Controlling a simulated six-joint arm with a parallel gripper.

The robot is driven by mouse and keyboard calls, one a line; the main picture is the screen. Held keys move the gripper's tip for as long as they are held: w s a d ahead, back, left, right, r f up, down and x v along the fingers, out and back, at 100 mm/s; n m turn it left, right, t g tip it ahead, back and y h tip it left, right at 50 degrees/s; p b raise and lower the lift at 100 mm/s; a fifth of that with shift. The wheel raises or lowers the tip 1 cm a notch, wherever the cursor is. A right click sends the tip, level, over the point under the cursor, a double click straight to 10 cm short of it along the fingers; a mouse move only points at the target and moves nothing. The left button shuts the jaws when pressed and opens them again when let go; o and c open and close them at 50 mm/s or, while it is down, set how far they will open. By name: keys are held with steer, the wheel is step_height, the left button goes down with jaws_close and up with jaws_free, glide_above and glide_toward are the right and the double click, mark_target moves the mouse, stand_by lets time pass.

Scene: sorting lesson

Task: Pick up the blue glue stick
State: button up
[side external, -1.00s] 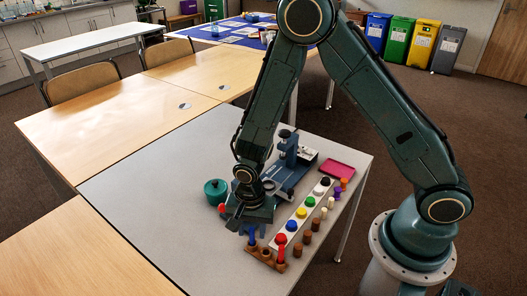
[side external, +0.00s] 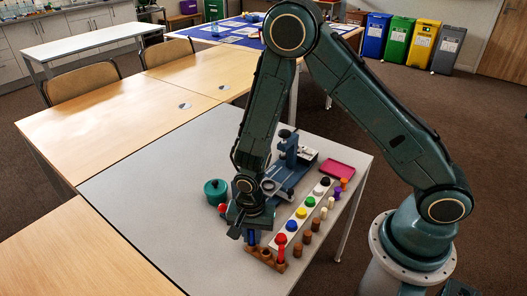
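The blue glue stick (side external: 252,238) stands upright in the left end of a brown wooden holder (side external: 265,258) on the grey table. Only its lower part shows, and its top is hidden by my gripper. My gripper (side external: 249,232) points down directly over the blue stick, with its fingers at the stick's upper part. The fingers are small and dark here, so I cannot tell whether they touch the stick or are open or shut.
A red stick (side external: 281,250) stands at the holder's right end. A white strip (side external: 296,223) with coloured knobs and several small pegs lie to the right. A teal pot (side external: 215,192) and a blue-grey stand (side external: 289,170) are behind. The table's left side is clear.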

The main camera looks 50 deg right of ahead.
jaws_close()
steer(key=shift+r, duration=0.2)
step_height(320, 180, up, 20)
steer(key=shift+f, duration=0.2)
stand_by(0.6)
steer(key=shift+r, duration=0.2)
stand_by(0.5)
steer(key=shift+r, duration=2)
